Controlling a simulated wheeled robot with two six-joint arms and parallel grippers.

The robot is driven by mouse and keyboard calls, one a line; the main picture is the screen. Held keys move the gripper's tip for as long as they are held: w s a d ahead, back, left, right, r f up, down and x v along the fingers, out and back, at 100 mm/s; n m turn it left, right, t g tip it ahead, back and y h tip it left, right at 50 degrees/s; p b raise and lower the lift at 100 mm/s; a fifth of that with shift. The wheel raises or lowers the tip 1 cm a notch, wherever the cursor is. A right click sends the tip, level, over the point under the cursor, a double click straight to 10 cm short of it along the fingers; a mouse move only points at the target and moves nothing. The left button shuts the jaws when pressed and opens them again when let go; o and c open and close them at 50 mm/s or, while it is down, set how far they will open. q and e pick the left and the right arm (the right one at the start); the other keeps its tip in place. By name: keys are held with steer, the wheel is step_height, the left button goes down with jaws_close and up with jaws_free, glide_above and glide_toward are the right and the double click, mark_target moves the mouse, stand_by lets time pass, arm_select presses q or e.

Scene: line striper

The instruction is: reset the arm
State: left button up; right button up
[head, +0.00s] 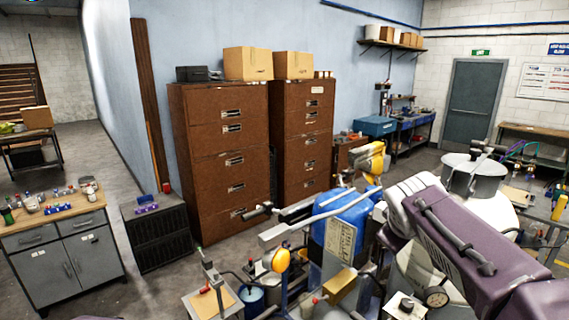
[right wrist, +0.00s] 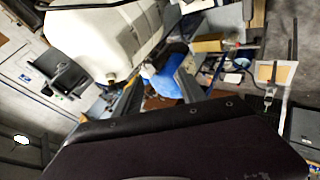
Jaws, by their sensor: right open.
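My right arm (head: 465,235), purple with a pale joint, comes in from the lower right in the head view and reaches over the line striper. The striper's white tank (right wrist: 118,38) is close by, upper left. My left gripper is not in view.
Brown filing cabinets (head: 218,150) stand against the blue wall. A grey workbench (head: 65,250) with small items is at the left, beside a dark cabinet (head: 157,235). A small stand (head: 210,303) is at the front. Bare floor shows between the workbench and the back wall.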

steer(key=s+a+f+m+g+y, duration=0.1)
steer(key=s+a+f+m+g, duration=0.15)
steer(key=s+f, duration=0.65)
steer(key=s+a+f+m+g+y, duration=0.2)
steer(key=s+a+f, duration=0.15)
steer(key=f, duration=0.85)
steer(key=s+a+f+m+g+y, duration=0.1)
steer(key=s+a+f+m+g, duration=0.15)
steer(key=s+f, duration=0.65)
step_height(320, 180, down, 14)
steer(key=w+b, duration=0.2)
steer(key=b, duration=1.1)
steer(key=shift+d+r, duration=0.15)
steer(key=shift+d, duration=0.1)
